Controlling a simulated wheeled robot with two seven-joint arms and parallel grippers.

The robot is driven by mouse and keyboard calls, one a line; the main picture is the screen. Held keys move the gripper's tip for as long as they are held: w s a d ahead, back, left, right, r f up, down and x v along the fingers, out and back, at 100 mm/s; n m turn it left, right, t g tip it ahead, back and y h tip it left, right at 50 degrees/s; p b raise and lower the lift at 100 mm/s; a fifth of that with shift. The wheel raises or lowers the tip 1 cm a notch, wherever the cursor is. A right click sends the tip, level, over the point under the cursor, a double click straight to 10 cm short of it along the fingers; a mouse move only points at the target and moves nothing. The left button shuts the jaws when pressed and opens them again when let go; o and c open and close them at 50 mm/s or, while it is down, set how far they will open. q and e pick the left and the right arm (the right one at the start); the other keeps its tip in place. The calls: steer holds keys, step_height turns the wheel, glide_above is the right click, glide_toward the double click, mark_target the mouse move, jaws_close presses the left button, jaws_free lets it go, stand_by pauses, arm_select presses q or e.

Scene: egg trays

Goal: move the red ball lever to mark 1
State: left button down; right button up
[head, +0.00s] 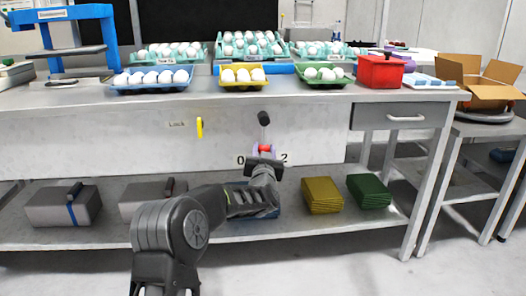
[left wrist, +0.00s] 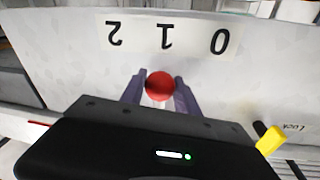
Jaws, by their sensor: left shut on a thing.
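The red ball of the lever (head: 265,149) shows at the front panel of the bench, between the marks 0 and 2. It also shows in the left wrist view (left wrist: 159,86). My left gripper (head: 265,151) is shut on the ball, with one purple finger on each side of it. In the left wrist view the white label (left wrist: 168,38) appears upside down with 2, 1 and 0, and the ball is roughly in line with the 1. In the head view the 1 is hidden behind the ball and gripper. My right gripper is not in view.
A black knob (head: 264,118) sits above the ball. A yellow handle (head: 199,127) beside the word Lock is to the left. Egg trays, including a yellow one (head: 244,84), and a red box (head: 380,71) stand on the bench top.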

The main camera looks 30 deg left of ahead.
arm_select(q)
steer(key=c, duration=0.9)
jaws_free()
steer(key=shift+d, duration=0.1)
steer(key=p+v, duration=0.1)
steer(key=v, duration=0.6)
steer(key=shift+s+d+p, duration=0.15)
steer(key=shift+s+p, duration=0.15)
steer(key=shift+p, duration=0.1)
